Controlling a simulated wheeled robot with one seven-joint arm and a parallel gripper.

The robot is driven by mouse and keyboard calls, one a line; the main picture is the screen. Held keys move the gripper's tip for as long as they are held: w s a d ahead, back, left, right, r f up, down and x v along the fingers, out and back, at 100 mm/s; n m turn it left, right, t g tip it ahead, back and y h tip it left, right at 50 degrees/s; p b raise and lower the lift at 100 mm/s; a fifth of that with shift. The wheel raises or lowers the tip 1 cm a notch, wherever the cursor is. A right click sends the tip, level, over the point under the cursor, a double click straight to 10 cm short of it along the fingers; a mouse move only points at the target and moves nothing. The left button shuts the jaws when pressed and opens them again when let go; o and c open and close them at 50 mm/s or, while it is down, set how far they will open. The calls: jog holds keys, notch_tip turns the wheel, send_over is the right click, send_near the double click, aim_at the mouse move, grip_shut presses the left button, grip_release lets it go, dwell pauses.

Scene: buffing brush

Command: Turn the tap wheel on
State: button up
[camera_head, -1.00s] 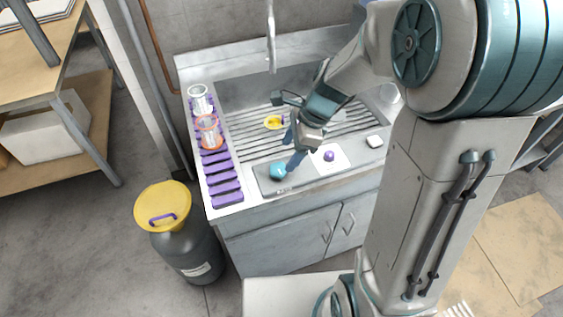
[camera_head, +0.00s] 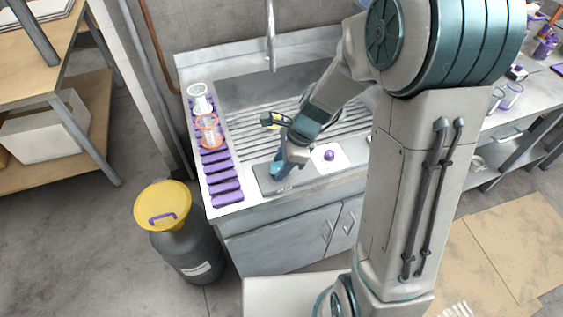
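A small blue-teal round piece (camera_head: 275,169), which may be the tap wheel, is at the front edge of the sink unit on a dark panel. It is mostly hidden by my gripper (camera_head: 284,168). The blue fingers of my gripper point down at it and overlap it; I cannot tell whether they touch it or how far apart they are. The metal tap spout (camera_head: 270,35) rises at the back of the sink. No water can be made out.
A purple knob (camera_head: 329,154) on a white plate stands right of my gripper. The ribbed sink (camera_head: 345,122) lies behind. A yellow-lidded drum (camera_head: 163,207) stands on the floor at left.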

jog(key=shift+n, duration=0.4)
jog(key=n+g, duration=0.1)
jog(key=n, duration=0.2)
jog(key=shift+w+n+g+p, duration=0.2)
jog(key=shift+n+g+p, duration=0.15)
jog(key=shift+n+g, duration=0.05)
jog(key=n, duration=0.2)
jog(key=n+g+h, duration=0.1)
jog(key=n, duration=0.1)
jog(key=shift+w+a+n+g, duration=0.15)
jog(key=shift+n+g, duration=0.15)
jog(key=n+h, duration=0.1)
jog(key=n, duration=0.1)
jog(key=n+h, duration=0.1)
jog(key=n, duration=0.1)
jog(key=shift+a+g, duration=0.15)
jog(key=shift+g, duration=0.25)
jog(key=n, duration=0.2)
jog(key=n+h, duration=0.1)
jog(key=n, duration=0.1)
jog(key=shift+w+a+n+h, duration=0.1)
jog(key=shift+n+h, duration=0.2)
jog(key=o, duration=1)
